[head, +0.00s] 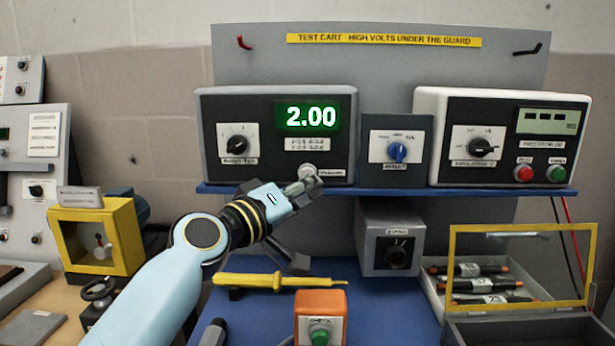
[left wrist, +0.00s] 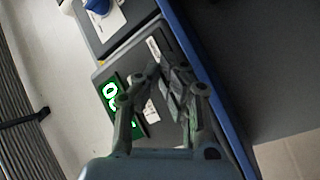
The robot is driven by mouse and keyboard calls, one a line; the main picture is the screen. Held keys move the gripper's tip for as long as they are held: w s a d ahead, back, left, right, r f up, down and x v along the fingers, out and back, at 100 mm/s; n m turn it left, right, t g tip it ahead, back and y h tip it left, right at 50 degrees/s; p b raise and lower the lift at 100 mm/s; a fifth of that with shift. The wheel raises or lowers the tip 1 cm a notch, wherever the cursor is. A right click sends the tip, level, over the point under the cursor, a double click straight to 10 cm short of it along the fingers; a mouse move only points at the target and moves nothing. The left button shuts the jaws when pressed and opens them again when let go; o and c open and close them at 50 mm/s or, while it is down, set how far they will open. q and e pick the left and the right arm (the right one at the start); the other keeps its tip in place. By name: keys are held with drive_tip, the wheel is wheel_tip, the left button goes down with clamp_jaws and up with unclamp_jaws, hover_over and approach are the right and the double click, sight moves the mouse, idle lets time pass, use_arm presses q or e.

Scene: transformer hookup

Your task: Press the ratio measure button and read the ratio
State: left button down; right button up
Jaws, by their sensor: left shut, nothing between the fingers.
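The ratio meter (head: 265,170) is the left instrument on the blue shelf, a dark-faced box with a selector knob (head: 237,144). Its green-lit display (head: 311,117) reads 2.00. A round pale button (head: 308,171) sits low on its face, beside a small label. My left gripper (head: 312,182) is shut and empty, its fingertips at this button and partly covering it. I cannot tell whether they touch it or whether it is pushed in. In the left wrist view the fingers (left wrist: 166,76) are in front of the meter's face, with part of the green display (left wrist: 110,92) beside them.
A blue-knob box (head: 397,172) and a second instrument (head: 500,105) with red and green buttons share the shelf (head: 480,191). Below are a yellow screwdriver-like tool (head: 270,281), an orange button box (head: 320,303) and a yellow-framed clear guard (head: 522,227).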

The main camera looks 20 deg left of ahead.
use_arm(q)
drive_tip(key=shift+w+a, duration=0.1)
drive_tip(key=shift+w, duration=0.2)
drive_tip(key=shift+s, duration=0.15)
drive_tip(key=shift+s+d, duration=0.25)
drive_tip(key=shift+s, duration=0.5)
drive_tip(key=s, duration=0.2)
drive_tip(key=s+d, duration=0.1)
drive_tip(key=s, duration=0.2)
drive_tip(key=shift+s+d, duration=0.35)
idle(0.6)
